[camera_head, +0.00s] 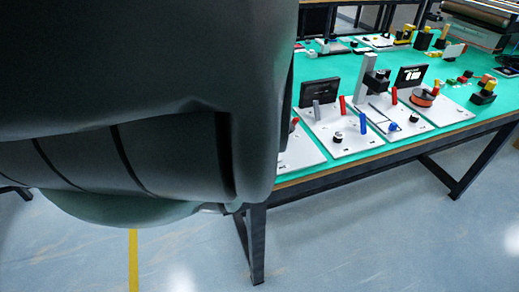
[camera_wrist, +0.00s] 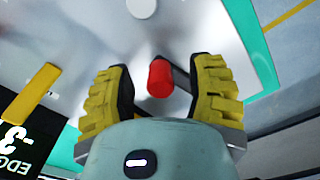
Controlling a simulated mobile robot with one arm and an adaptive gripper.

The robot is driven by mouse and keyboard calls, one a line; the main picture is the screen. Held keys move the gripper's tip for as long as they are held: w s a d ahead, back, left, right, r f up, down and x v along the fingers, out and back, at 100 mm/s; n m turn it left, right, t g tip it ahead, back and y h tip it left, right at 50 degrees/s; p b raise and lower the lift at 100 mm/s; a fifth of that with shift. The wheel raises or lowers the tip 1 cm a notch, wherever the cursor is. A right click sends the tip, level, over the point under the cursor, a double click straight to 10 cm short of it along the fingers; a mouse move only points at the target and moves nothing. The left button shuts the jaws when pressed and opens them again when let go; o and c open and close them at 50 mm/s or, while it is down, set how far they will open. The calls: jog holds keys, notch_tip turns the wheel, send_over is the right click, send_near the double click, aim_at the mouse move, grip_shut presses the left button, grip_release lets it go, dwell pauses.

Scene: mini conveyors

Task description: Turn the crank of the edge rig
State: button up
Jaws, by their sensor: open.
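The crank's red handle (camera_wrist: 160,80) stands up between the two yellow-padded fingers of my gripper (camera_wrist: 163,72) in the wrist view. The fingers are open, one on each side of the handle, with a visible gap on both sides. A dark bar shows beside the handle, partly hidden by it. The edge rig's pale plate (camera_wrist: 90,40) lies below. A black sign (camera_wrist: 22,145) with part of the word EDGE stands at the lower left. In the head view my arm covers the left side, and I cannot make out the crank or my gripper there.
A yellow post (camera_wrist: 36,92) and a white round knob (camera_wrist: 141,7) are near the handle. The green table top (camera_wrist: 250,45) ends at the right of the wrist view. In the head view, neighbouring rig plates (camera_head: 350,147) with upright posts and signs line the table's front edge.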

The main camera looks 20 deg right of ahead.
jog(key=shift+o, duration=0.3)
jog(key=shift+f, duration=0.1)
grip_shut()
dwell(0.4)
